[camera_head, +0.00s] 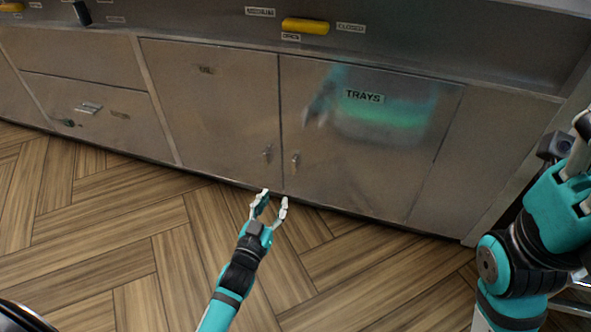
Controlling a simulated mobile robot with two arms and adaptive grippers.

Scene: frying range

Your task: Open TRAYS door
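The TRAYS door (352,150) is a flat brushed-metal cabinet door, closed, with a dark "TRAYS" label near its top. Its small handle (295,160) sits at the door's lower left edge. My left gripper (273,196) is open and empty, its pale fingers spread, in front of and a little below that handle and apart from it in the picture. My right arm (530,230) stands at the right edge. Its gripper (583,150) is only partly in view, cut by the frame edge, so its finger state is unclear.
The OIL door (215,100) with its own handle (267,153) is closed, left of the TRAYS door. Drawers (95,112) lie farther left. A yellow valve handle (305,26) is above. The wooden floor (130,230) in front is clear.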

